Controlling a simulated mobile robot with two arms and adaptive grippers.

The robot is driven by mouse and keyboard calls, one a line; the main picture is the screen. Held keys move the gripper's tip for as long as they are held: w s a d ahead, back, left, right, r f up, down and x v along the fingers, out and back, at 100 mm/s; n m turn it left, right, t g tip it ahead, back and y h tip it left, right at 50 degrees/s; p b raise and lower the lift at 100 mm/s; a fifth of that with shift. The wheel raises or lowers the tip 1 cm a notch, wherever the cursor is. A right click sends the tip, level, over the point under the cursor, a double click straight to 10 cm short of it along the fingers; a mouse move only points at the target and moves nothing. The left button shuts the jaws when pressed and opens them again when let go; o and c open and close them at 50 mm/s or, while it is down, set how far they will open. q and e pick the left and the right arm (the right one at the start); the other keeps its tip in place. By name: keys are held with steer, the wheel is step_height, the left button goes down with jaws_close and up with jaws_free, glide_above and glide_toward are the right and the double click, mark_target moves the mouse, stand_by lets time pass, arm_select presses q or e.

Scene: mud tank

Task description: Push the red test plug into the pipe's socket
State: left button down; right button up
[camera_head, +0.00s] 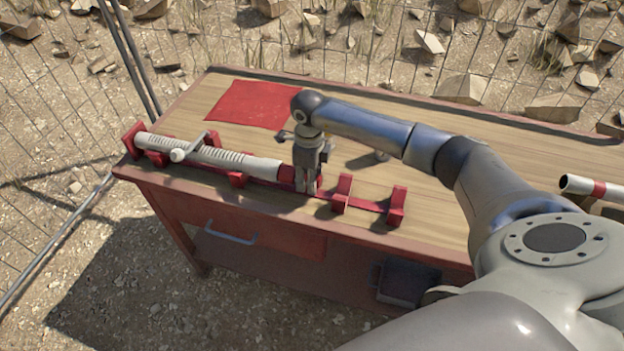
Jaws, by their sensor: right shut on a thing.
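A whitish ribbed pipe (225,157) lies along a red cradle (342,192) near the front edge of the workbench. Its right end, the smooth socket end, meets my right gripper (306,186). My right gripper points down and is shut on the red test plug (287,176), of which only a small red part shows at the pipe's end. The fingers hide most of the plug, so I cannot tell how deep it sits in the socket. My left gripper is not in view.
A pale pipe with a red band (590,187) lies at the right. A wire fence (130,50) stands behind and left. The cradle's right end is empty.

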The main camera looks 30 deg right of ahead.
mark_target(294, 169)
steer(key=shift+w+a, duration=0.1)
steer(key=shift+w+a+b, duration=1)
steer(key=shift+w+a, duration=0.2)
steer(key=shift+w, duration=0.15)
steer(key=o, duration=0.9)
